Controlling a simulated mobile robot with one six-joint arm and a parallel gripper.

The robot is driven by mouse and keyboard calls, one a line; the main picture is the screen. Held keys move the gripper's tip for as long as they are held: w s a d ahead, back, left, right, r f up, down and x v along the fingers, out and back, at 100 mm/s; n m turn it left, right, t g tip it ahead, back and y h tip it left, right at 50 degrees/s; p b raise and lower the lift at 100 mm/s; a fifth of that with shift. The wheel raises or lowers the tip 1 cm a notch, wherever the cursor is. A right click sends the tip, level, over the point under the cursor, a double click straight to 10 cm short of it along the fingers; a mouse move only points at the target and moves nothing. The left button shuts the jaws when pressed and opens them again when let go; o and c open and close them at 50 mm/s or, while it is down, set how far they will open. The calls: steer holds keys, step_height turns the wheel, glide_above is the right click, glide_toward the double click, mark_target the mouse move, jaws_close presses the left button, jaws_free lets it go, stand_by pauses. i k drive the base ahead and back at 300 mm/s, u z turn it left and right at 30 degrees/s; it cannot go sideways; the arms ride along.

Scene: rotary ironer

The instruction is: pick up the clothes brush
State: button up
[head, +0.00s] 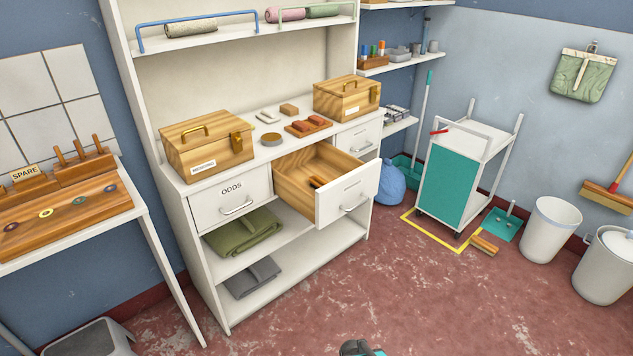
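Inside the open wooden drawer (293,182) of the white cabinet lies a small brown object (318,182), partly hidden by the drawer's front. It may be the clothes brush, but it is too small to be sure. A brush with a wooden back (484,244) lies on the floor near the teal dustpan; it looks like a sweeping brush. My gripper (361,348) shows only as a dark and teal piece at the bottom edge, over the floor and well apart from the drawer. Its fingers cannot be made out.
Two wooden boxes (206,146) stand on the cabinet top, with a tray of reddish blocks (308,126) between them. The drawer sticks out into the room. A trolley (462,170) and bins (551,229) stand at right. The red floor (400,300) in front is clear.

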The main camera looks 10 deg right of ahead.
mark_target(316, 182)
steer(key=i, duration=0.55)
steer(key=z, duration=0.05)
steer(key=k, duration=1.35)
steer(key=u, duration=0.15)
steer(key=i, duration=0.45)
steer(key=u, duration=0.7)
steer(key=i, duration=1.25)
steer(key=u, duration=0.3)
